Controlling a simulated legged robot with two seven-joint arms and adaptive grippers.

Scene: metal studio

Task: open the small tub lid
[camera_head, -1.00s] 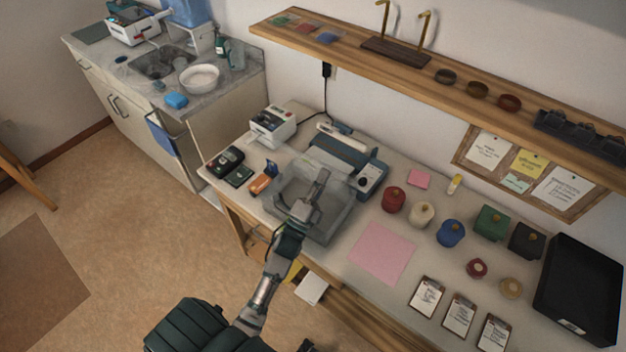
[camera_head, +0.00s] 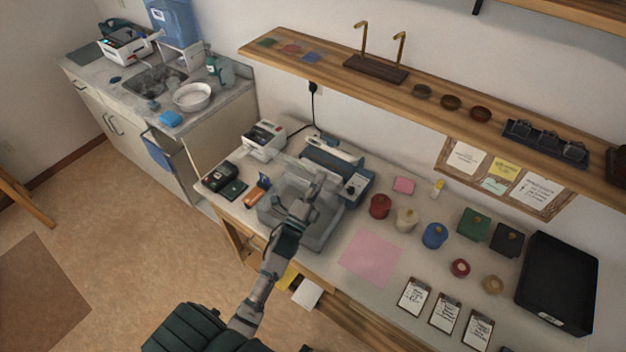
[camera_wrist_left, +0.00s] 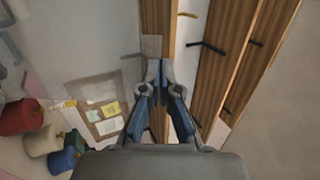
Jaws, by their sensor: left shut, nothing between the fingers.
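My left gripper (camera_head: 317,178) appears over the clear tub, shut and empty. In the left wrist view its fingertips (camera_wrist_left: 160,68) are together, with nothing between them. My right gripper is not in view.
A long wooden shelf (camera_head: 440,90) runs above the bench. A blue-grey machine (camera_head: 335,170) stands behind the clear tub. A black tray (camera_head: 560,280) is at the bench's right end. A pink sheet (camera_head: 370,257) lies flat mid-bench; cards (camera_head: 445,312) line the front.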

